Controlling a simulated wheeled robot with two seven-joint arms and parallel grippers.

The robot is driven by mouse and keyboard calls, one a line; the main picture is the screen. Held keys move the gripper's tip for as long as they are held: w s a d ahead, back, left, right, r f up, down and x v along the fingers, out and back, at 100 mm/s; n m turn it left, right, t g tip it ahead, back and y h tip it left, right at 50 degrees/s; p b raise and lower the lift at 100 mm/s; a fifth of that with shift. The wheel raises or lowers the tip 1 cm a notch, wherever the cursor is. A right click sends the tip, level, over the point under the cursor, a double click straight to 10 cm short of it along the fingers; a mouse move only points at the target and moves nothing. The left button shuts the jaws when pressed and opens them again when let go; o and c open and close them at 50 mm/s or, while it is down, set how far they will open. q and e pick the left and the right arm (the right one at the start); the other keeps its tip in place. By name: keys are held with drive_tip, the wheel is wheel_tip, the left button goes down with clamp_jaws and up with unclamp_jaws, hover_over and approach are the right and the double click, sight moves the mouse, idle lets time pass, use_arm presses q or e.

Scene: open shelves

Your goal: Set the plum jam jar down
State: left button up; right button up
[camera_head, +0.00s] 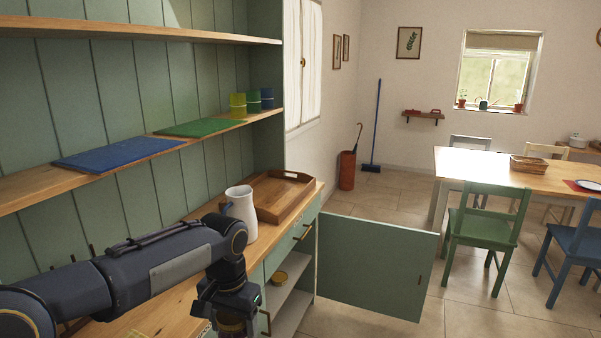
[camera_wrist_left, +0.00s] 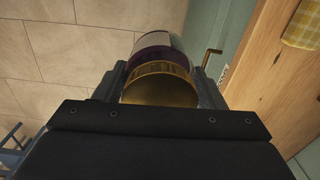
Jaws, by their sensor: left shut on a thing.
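My left gripper (camera_wrist_left: 160,90) is shut on the plum jam jar (camera_wrist_left: 158,50), a dark purple jar with a gold lid facing the wrist camera. In the head view the left gripper (camera_head: 230,310) hangs at the front edge of the wooden counter (camera_head: 178,303), and the jar (camera_head: 231,328) shows below it at the bottom of the picture, partly hidden by the gripper. In the left wrist view the floor shows beyond the jar, with the green cabinet front beside it. My right gripper is not in view.
A white jug (camera_head: 241,208) and a wooden tray (camera_head: 282,196) stand on the counter. Below, a cabinet door (camera_head: 375,262) hangs open, with a gold-lidded item (camera_head: 280,278) on a shelf inside. Blue (camera_head: 118,153) and green (camera_head: 200,127) mats lie on the upper shelf. A yellow checked cloth (camera_wrist_left: 303,27) lies on the counter.

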use_arm(q)
drive_tip(key=s+a+f+n, duration=0.2)
drive_tip(key=a+f, duration=0.1)
drive_tip(key=f, duration=0.7)
drive_tip(key=s+a+f+n, duration=0.1)
drive_tip(key=a+f, duration=0.3)
drive_tip(key=f, duration=0.6)
drive_tip(key=shift+s+n, duration=0.35)
drive_tip(key=shift+n, duration=0.05)
